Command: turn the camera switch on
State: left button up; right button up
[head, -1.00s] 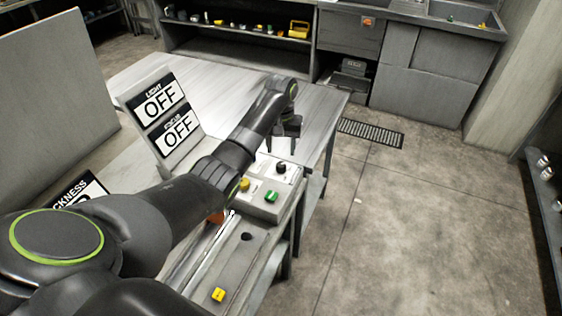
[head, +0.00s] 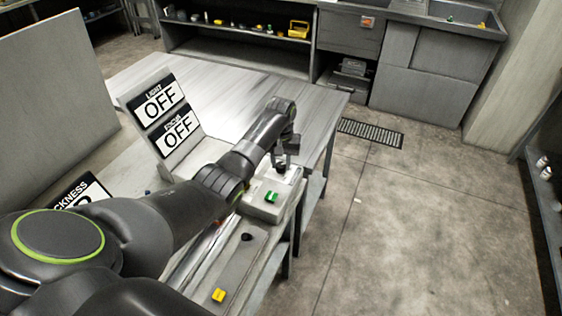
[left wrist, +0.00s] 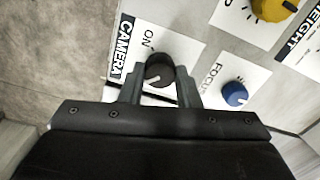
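The camera switch is a round black knob (left wrist: 158,70) on the panel, beside the CAMERA label (left wrist: 126,48) and the word ON in the left wrist view. A small white mark shows on the knob's face. My left gripper (left wrist: 160,78) has its two fingers on either side of the knob, with slight gaps visible; I cannot tell whether either finger touches it. In the head view the left gripper (head: 287,152) is over the far end of the control box (head: 262,212) and partly hides the knob. My right gripper is not in view.
A blue FOCUS knob (left wrist: 235,93) is close to the right finger, and a yellow knob (left wrist: 272,8) is farther off. A green control (head: 271,197) is on the box. Signs reading LIGHT OFF (head: 162,98) and FOCUS OFF (head: 177,131) stand behind.

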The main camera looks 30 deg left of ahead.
pick_arm(q)
jog(key=shift+c, duration=1.3)
jog(key=shift+r, duration=0.1)
jog(key=m+p, duration=0.2)
jog(key=m, duration=0.1)
jog(key=shift+r, duration=0.1)
jog(key=m+p, duration=0.1)
jog(key=m, duration=0.1)
jog(key=shift+m, duration=0.4)
jog(key=m+p, duration=0.1)
jog(key=m, duration=0.2)
jog(key=shift+m, duration=0.3)
jog(key=m+p, duration=0.1)
jog(key=m, duration=0.3)
jog(key=shift+w, duration=0.1)
jog(key=shift+m, duration=2.2)
